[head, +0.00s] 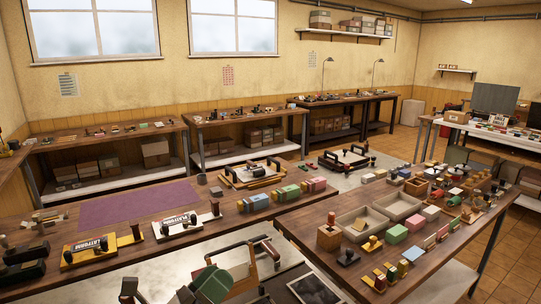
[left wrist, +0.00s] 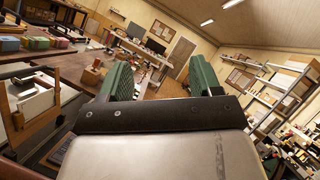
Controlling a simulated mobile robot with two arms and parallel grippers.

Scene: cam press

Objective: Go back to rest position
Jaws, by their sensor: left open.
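My left gripper (head: 211,283) shows at the bottom of the head view, low in front of the tables. Its green fingers also show in the left wrist view (left wrist: 160,80), standing apart with nothing between them. It is open and empty. No object touches its fingers in the wrist view. My right gripper is in neither view.
A wooden table (head: 330,210) with several coloured blocks and grey trays (head: 401,205) stands at the right. Another table with a purple mat (head: 135,208) and yellow and white platforms (head: 102,250) stands at the left. Workbenches line the back wall. Tiled floor (head: 515,265) is open at the right.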

